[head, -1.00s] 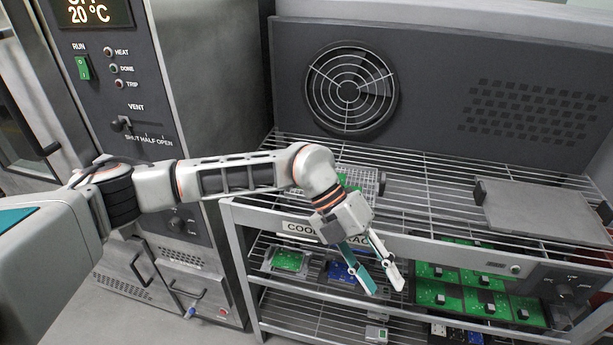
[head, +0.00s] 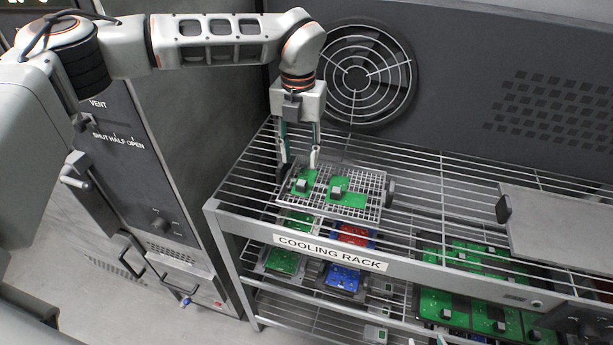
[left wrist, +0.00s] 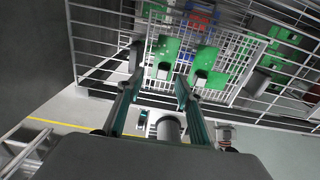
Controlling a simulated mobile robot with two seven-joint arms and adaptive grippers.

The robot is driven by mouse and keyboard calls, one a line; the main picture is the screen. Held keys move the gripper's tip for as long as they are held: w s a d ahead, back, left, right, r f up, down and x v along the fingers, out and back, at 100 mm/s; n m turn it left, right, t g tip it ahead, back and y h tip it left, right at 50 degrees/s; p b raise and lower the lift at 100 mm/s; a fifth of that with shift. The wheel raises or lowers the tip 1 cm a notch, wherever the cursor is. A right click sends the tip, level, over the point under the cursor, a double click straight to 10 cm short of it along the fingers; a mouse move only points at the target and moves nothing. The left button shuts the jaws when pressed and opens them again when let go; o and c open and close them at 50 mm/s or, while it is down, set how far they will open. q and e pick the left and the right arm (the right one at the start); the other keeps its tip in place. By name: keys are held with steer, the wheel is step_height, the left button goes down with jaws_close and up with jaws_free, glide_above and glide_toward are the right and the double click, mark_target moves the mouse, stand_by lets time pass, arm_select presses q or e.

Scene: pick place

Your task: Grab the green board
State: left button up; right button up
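Two green boards, each with a grey block on it, lie on a wire tray (head: 376,192) on the cooling rack's top shelf: the left green board (head: 306,180) and the right green board (head: 350,195). In the left wrist view they show beyond the fingers, as one green board (left wrist: 167,48) and another green board (left wrist: 207,57). My left gripper (head: 300,163) is open and empty, pointing down by the tray's far left end, close to the left board. I cannot tell whether a fingertip touches anything.
The cooling rack (head: 222,222) has lower shelves with green, red and blue boards. A flat grey tray (head: 560,225) lies at the right of the top shelf. A fan panel (head: 455,75) stands behind. Bare wire shelf lies between the trays.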

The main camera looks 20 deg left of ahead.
mark_target(303, 177)
arm_select(q)
steer(key=shift+s+f+b, duration=0.25)
steer(key=shift+f+b, duration=0.05)
steer(key=shift+f, duration=0.4)
steer(key=shift+s+f, duration=0.15)
steer(key=shift+f, duration=0.05)
steer(key=shift+f+b, duration=0.2)
steer(key=shift+b, duration=0.1)
steer(key=shift+d+f, duration=0.1)
steer(key=shift+f, duration=0.3)
steer(key=f+b, duration=0.3)
steer(key=shift+d+f, duration=0.25)
steer(key=shift+d, duration=0.1)
steer(key=shift+w+f, duration=0.2)
steer(key=shift+f, duration=0.15)
steer(key=shift+s+a+r, duration=0.1)
steer(key=shift+r, duration=0.05)
arm_select(e)
step_height(303, 177, down, 4)
steer(key=shift+w+a+r, duration=0.1)
steer(key=shift+r, duration=0.05)
arm_select(q)
jaws_close()
arm_select(e)
steer(key=shift+r, duration=0.1)
